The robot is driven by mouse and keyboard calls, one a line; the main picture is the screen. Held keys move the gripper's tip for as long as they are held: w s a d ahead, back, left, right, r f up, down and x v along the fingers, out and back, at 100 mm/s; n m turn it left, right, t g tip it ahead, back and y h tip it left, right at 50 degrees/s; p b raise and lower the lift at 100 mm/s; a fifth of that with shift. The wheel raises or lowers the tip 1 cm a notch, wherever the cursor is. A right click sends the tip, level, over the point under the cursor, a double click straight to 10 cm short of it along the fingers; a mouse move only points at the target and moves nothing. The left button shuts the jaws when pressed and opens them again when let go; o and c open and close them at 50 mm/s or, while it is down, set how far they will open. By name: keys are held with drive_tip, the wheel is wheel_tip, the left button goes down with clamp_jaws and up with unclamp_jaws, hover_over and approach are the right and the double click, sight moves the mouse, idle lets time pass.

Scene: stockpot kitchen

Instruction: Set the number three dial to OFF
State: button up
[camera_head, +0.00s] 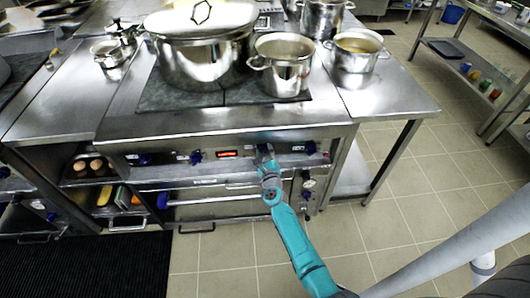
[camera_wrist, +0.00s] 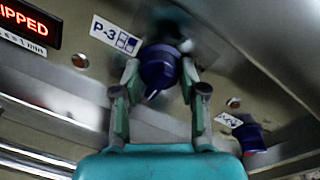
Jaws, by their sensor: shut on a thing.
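The number three dial (camera_wrist: 157,68) is a dark blue knob beside a white P-3 label (camera_wrist: 115,34) on the steel stove front. It sits between the two fingers of my gripper (camera_wrist: 159,74), which are shut on its sides. A white mark shows on the lower edge of the dial; the view is blurred and no OFF marking can be read. In the head view my gripper (camera_head: 264,151) is at the control panel and hides most of this dial.
A red lit display (camera_head: 227,153) is left of my gripper. Another blue dial (camera_wrist: 250,136) is to the right, also in the head view (camera_head: 311,148). More dials (camera_head: 196,157) are to the left. A large lidded stockpot (camera_head: 203,62) and a smaller pot (camera_head: 283,70) stand on the stove above.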

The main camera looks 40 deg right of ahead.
drive_tip(key=n, duration=0.4)
drive_tip(key=shift+a, duration=0.1)
drive_tip(key=n, duration=0.5)
drive_tip(key=shift+n+g+h, duration=0.3)
drive_tip(key=shift+g, duration=0.1)
drive_tip(key=n, duration=0.4)
drive_tip(key=shift+w+h, duration=0.1)
drive_tip(key=shift+h, duration=0.2)
drive_tip(key=n, duration=0.4)
drive_tip(key=shift+a+n, duration=0.1)
drive_tip(key=shift+n, duration=0.2)
drive_tip(key=n, duration=0.4)
drive_tip(key=shift+f+h, duration=0.15)
drive_tip(key=shift+h, duration=0.15)
drive_tip(key=n, duration=0.3)
drive_tip(key=shift+n, duration=0.4)
drive_tip(key=n, duration=0.4)
drive_tip(key=shift+f+n, duration=0.1)
drive_tip(key=shift+n, duration=2.5)
